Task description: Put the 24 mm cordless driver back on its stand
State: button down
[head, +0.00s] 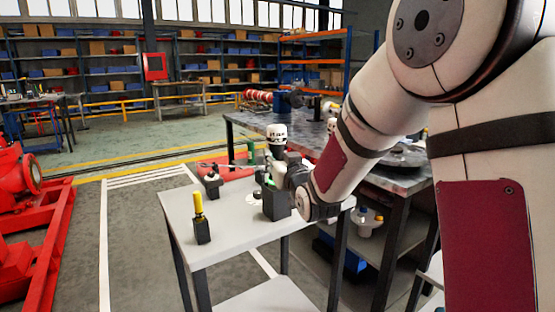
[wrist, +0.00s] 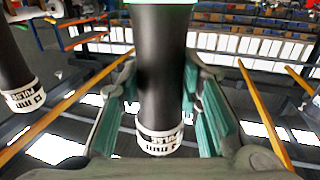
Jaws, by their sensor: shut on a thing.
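My gripper (head: 282,172) is shut on a black driver (head: 276,137) with a white labelled band at its end. In the wrist view the driver's black body (wrist: 160,65) lies between the teal finger pads (wrist: 160,120); its label is upside down and too blurred to read surely. In the head view the driver is roughly upright, above a dark block-like stand (head: 277,205) on the small grey table (head: 240,232). A green part shows just above that block; I cannot tell whether driver and stand touch. A second black driver (wrist: 12,70) with a similar band shows at the wrist view's left.
A yellow-handled tool (head: 199,206) stands in a dark holder at the table's front left. Another small holder with a tool (head: 212,181) is behind it. A heavy workbench (head: 315,140) stands behind. Red machinery (head: 25,220) is on the left; the floor between is clear.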

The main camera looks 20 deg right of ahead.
jog(key=c, duration=1.1)
grip_release()
jog(key=shift+f, duration=0.15)
jog(key=shift+s, duration=0.1)
jog(key=s, duration=1.1)
jog(key=shift+s+d, duration=0.35)
jog(key=shift+s, duration=0.05)
